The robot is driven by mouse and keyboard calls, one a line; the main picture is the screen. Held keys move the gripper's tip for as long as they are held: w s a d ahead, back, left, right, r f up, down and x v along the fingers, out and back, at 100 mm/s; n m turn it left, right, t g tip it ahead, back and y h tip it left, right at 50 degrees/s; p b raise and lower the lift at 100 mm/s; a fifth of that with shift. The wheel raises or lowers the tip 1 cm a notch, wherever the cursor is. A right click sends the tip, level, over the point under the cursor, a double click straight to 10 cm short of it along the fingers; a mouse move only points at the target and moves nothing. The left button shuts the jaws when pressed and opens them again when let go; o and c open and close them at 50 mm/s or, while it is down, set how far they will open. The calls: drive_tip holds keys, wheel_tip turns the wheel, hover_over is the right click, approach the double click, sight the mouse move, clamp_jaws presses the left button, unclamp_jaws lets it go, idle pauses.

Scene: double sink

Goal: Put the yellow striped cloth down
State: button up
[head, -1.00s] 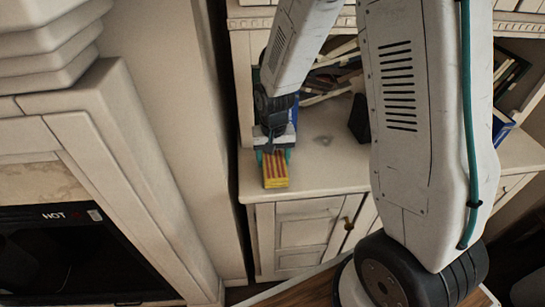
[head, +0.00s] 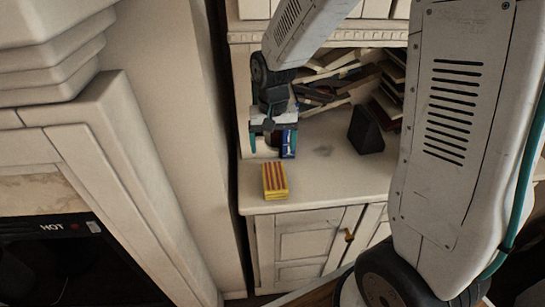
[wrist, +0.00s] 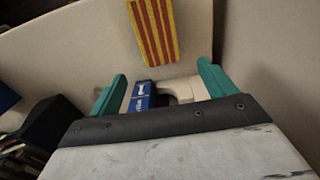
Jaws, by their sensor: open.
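The yellow cloth with red stripes (head: 275,181) is a folded, block-like bundle. It lies on the white cabinet top near its front left edge. It also shows at the top of the wrist view (wrist: 154,28), beyond the fingertips. My gripper (head: 268,143) is behind and above the cloth, apart from it. In the wrist view its two teal fingers (wrist: 162,88) are spread wide with no cloth between them.
A blue box (head: 289,141) stands close beside my gripper, with a pale object (wrist: 180,90) next to it. A dark wedge-shaped object (head: 365,131) stands to the right. Books (head: 335,75) fill the shelf behind. The cabinet top (head: 325,180) is clear right of the cloth.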

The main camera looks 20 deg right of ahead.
drive_tip(key=s+d+r+n, duration=0.1)
drive_tip(key=s+r+n, duration=0.1)
drive_tip(key=s+r, duration=1.05)
drive_tip(key=s+d+r+n+t, duration=0.1)
drive_tip(key=s+r, duration=0.2)
drive_tip(key=s, duration=0.9)
drive_tip(key=shift+r+n, duration=0.3)
drive_tip(key=shift+r, duration=0.05)
drive_tip(key=shift+o, duration=0.5)
